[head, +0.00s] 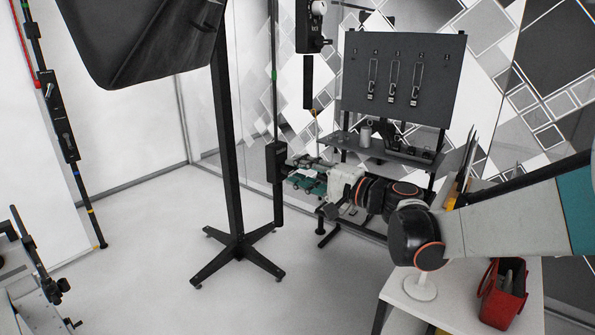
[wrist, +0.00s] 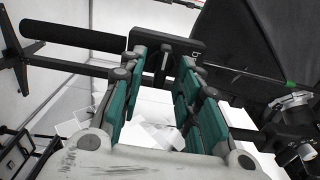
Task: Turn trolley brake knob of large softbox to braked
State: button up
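A black control box (head: 276,162) hangs on a thin pole with a green mark and a dark grip below it. In the wrist view the box (wrist: 184,47) lies across the top, just past my fingertips, with a narrow black lever-like knob (wrist: 162,62) between them. My gripper (head: 294,172) has green pads, is open and points left at the box. Its fingers (wrist: 165,70) stand apart on both sides of the knob; contact cannot be told. The knob's setting is unclear. A large black softbox (head: 140,40) fills the upper left of the head view.
A black stand with a cross-shaped base (head: 238,247) stands left of the box. Another control box (head: 57,115) hangs far left, and one with a knob (head: 311,25) hangs at top centre. A tool board (head: 400,78) is behind my arm; a red bin (head: 502,295) is lower right.

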jog(key=v, duration=1.1)
